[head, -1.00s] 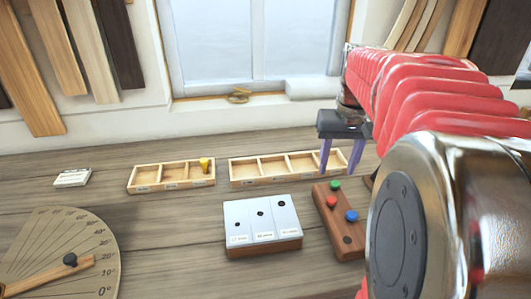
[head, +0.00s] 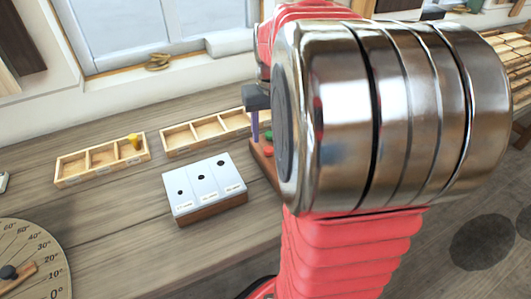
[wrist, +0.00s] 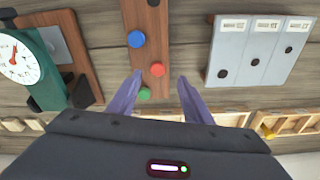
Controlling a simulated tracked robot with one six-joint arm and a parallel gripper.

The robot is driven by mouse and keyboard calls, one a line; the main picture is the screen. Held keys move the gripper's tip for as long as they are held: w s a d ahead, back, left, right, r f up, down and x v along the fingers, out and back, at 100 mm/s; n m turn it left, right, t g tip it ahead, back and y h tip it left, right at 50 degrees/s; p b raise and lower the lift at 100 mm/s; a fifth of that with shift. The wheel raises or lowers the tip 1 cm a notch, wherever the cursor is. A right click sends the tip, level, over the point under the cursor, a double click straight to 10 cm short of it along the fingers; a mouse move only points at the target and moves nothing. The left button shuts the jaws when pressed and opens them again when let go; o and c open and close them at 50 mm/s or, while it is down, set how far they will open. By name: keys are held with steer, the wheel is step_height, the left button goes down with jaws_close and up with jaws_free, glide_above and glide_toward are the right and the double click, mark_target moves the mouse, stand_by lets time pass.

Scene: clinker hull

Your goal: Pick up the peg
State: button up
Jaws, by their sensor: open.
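A brown wooden block (wrist: 150,20) holds a blue peg (wrist: 136,39), a red peg (wrist: 157,69) and a green peg (wrist: 144,94), seen from above in the wrist view. My gripper (wrist: 160,76) is open and empty, its two purple fingers apart above the block with the red peg showing between the tips. I cannot tell the height between them. In the head view my arm hides most of the block; part of the red peg (head: 267,150) and green peg (head: 268,134) show beside one finger. A yellow peg (head: 134,141) stands in the left wooden tray (head: 72,182).
A grey-topped block with dark holes (head: 203,184) stands beside the peg block. A second divided tray (head: 180,143) lies behind it. A dial gauge (wrist: 18,62) stands on the peg block's other side. A protractor board (head: 35,245) is at front left. Open bench lies between.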

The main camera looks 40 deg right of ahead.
mark_target(268, 149)
steer(key=shift+w+f, duration=0.1)
steer(key=shift+f, duration=0.75)
steer(key=shift+w+d+f, duration=0.15)
steer(key=shift+f, duration=0.7)
steer(key=shift+w+d+f, duration=0.1)
steer(key=shift+d+f, duration=0.1)
steer(key=shift+f, duration=0.7)
steer(key=shift+w+d+f, duration=0.15)
steer(key=shift+f, duration=0.7)
steer(key=c, duration=1.1)
steer(key=shift+r, duration=0.2)
step_height(268, 149, up, 10)
steer(key=shift+f, duration=0.15)
